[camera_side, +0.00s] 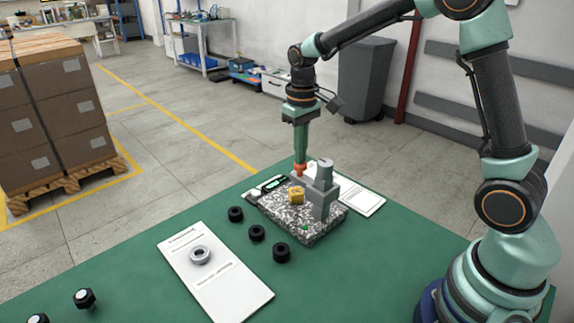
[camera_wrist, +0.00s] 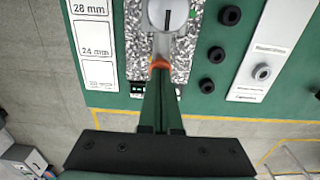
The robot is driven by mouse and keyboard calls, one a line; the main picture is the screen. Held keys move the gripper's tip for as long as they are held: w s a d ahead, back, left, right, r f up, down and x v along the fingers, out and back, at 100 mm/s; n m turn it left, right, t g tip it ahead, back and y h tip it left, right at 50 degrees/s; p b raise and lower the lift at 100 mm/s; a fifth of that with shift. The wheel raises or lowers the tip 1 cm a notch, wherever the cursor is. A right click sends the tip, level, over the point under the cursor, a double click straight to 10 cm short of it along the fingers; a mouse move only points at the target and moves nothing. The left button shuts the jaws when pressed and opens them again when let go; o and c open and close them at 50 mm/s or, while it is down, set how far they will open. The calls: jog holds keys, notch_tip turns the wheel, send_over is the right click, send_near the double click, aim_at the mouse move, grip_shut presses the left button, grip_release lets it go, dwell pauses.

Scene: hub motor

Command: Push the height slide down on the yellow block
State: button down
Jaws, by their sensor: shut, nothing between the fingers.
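The height gauge stands on a speckled stone plate (camera_side: 270,212), with a grey upright column and slide (camera_side: 323,185). The yellow block (camera_side: 296,196) sits on the plate, left of the column. My gripper (camera_side: 300,170) points down, shut and empty, its orange tips above and just behind the yellow block, close to the slide's arm. In the wrist view the tips (camera_wrist: 160,64) meet the end of the grey slide arm (camera_wrist: 163,45), below the round column top (camera_wrist: 172,12). I cannot tell whether they touch it.
A small display (camera_side: 274,183) sits on the plate's back left edge. Three black rings (camera_side: 257,233) lie left of the plate. A white sheet (camera_side: 240,288) bears a grey ring (camera_side: 200,256). A printed card (camera_side: 366,200) lies behind the plate. The green table (camera_side: 370,275) is clear at front right.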

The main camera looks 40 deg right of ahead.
jog(key=shift+f, duration=1.4)
dwell(0.4)
jog(key=shift+r, duration=4)
